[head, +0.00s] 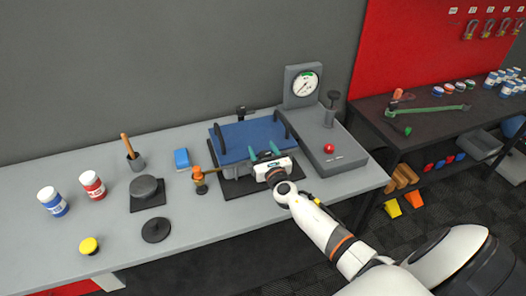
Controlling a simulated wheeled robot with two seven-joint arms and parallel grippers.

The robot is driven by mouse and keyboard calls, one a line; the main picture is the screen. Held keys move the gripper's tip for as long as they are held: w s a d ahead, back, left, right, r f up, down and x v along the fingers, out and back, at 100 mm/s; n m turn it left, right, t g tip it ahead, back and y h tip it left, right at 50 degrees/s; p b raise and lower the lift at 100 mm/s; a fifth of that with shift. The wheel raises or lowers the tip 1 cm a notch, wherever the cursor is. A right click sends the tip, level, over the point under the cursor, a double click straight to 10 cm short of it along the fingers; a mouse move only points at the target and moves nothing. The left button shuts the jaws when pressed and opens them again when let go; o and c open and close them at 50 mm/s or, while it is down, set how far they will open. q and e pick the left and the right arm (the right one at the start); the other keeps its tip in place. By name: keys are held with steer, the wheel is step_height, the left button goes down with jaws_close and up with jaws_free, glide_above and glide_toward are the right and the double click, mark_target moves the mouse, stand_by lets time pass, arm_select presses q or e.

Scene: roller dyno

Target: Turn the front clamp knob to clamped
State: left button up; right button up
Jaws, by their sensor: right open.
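A small black knob (241,112) stands behind the block. I cannot make out the front clamp knob; my right gripper covers the block's front edge, where it may be hidden. My right gripper (264,152) is open, its two teal fingertips apart over the front right part of the block. Whether it touches anything I cannot tell. An orange-topped fitting (198,178) stands at the plate's left side. My left gripper is not in view.
A grey console with a red button (329,148) and a dial gauge (305,85) stands right of the block. Left are a blue box (181,159), a round black weight (147,187), a black disc (156,230) and two jars (92,185). The bench's front middle is clear.

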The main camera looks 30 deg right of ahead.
steer(key=c, duration=1)
